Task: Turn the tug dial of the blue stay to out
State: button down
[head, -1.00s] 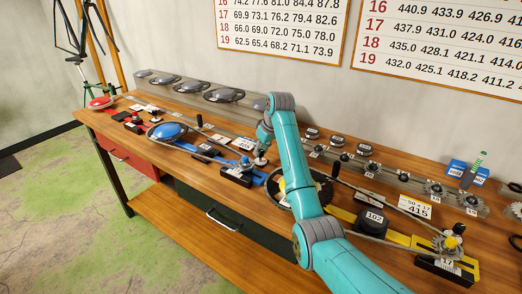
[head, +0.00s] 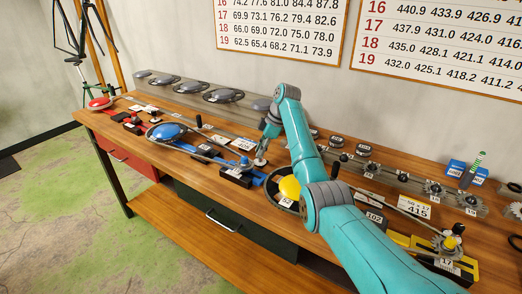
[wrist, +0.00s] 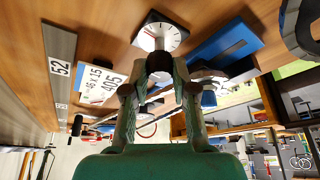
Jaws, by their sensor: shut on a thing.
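The blue stay (head: 208,153) lies along the bench with a blue disc (head: 168,131) at its left end. A blue part of it also shows in the wrist view (wrist: 222,50). A round white dial (wrist: 160,36) with dark ticks and a red mark sits on a dark base, just beyond my fingertips. The fingers hide part of the knob; the dial's setting is unreadable.
A "45 x 15 405" card (wrist: 103,84) stands close to the left finger in the wrist view. A black block (head: 236,177) is at the stay's front. A yellow disc (head: 289,187) and yellow stay (head: 400,240) lie to the right, partly behind my arm.

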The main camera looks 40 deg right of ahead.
jog(key=shift+n, duration=0.8)
jog(key=shift+g+y, duration=0.3)
jog(key=c, duration=0.9)
grip_release()
jog(key=v, duration=1.2)
